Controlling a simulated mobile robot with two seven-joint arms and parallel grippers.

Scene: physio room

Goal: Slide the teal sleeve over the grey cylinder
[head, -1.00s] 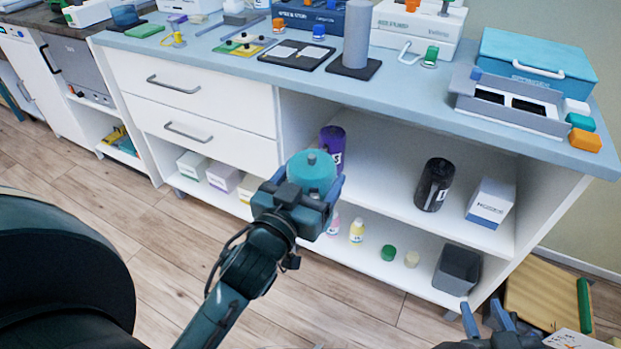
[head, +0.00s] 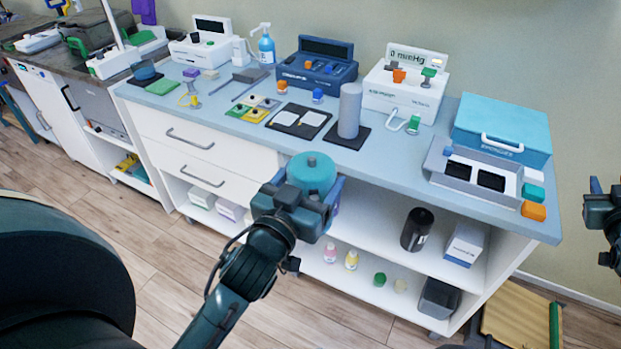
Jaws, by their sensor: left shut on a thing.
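The grey cylinder (head: 349,112) stands upright on a black square base (head: 345,137) on the light blue worktop. The teal sleeve (head: 311,172) is held in my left gripper (head: 315,190), which is shut on it in front of the worktop's front edge. The sleeve is apart from the cylinder, nearer to me and slightly left of it in the head view. A grey knob-like tip shows at the sleeve's top. My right gripper (head: 602,205) is only partly in view at the right edge; its jaws cannot be made out.
A black tray with two white pads (head: 299,121) lies left of the cylinder. A white mmHg device (head: 405,92) and dark blue device (head: 317,68) stand behind. A grey tray (head: 470,178) and teal case (head: 500,130) are at the right. Shelves (head: 375,235) are below.

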